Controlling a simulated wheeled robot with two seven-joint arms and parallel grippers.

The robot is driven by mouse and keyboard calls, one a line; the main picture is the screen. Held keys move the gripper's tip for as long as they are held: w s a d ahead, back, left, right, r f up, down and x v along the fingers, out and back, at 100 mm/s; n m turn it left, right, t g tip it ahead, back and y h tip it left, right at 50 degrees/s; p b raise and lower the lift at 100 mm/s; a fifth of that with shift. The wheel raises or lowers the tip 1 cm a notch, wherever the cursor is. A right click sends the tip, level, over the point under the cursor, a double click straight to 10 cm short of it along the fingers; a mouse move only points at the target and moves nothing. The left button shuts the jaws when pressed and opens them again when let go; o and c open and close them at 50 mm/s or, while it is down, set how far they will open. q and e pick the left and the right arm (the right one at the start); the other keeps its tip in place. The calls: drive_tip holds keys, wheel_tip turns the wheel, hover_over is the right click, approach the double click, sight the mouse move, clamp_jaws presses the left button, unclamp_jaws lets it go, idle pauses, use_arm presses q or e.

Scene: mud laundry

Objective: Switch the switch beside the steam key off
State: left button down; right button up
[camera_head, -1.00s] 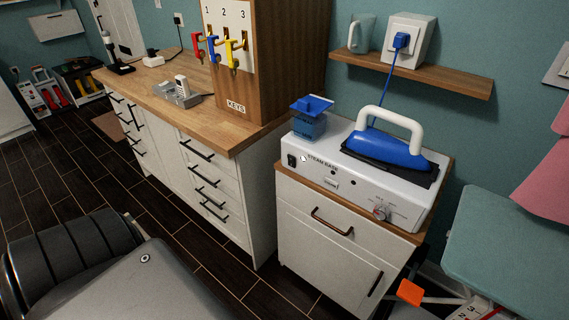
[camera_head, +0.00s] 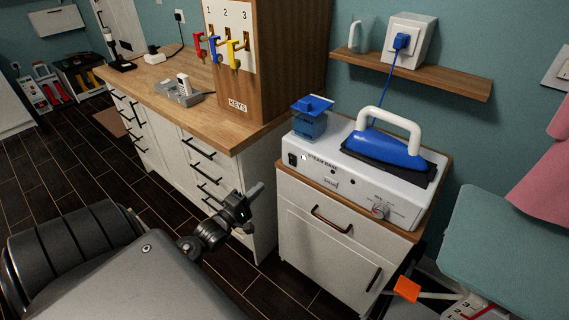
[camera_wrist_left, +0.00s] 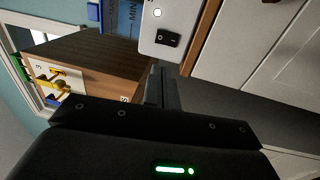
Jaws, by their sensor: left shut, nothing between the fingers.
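The white steam base (camera_head: 340,177) stands on a small white cabinet. Its black rocker switch (camera_head: 292,159) is at the left end of the front panel, left of a small round white key spot (camera_head: 304,157). In the left wrist view the black switch (camera_wrist_left: 167,39) shows near the top, with the round white spot (camera_wrist_left: 157,13) above it. Which way the switch is set is too small to tell. My left gripper (camera_head: 257,190) is shut and empty, left of the cabinet and below the switch, apart from it. In the left wrist view its fingers (camera_wrist_left: 161,85) point toward the panel. My right gripper is not in view.
A blue iron (camera_head: 390,146) with a white handle rests on the base. A blue water tank (camera_head: 310,123) stands at its left end. The wooden key cabinet (camera_head: 285,60) stands on the counter (camera_head: 150,90) to the left. An ironing board (camera_head: 505,245) is at right.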

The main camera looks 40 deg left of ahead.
sight(290, 158)
use_arm(q)
drive_tip(key=w, duration=0.4)
drive_tip(key=w+r+p, duration=0.1)
drive_tip(key=w, duration=0.4)
drive_tip(key=w+p, duration=0.1)
drive_tip(key=w, duration=0.4)
drive_tip(key=shift+a+r, duration=0.15)
drive_tip(key=shift+r, duration=0.15)
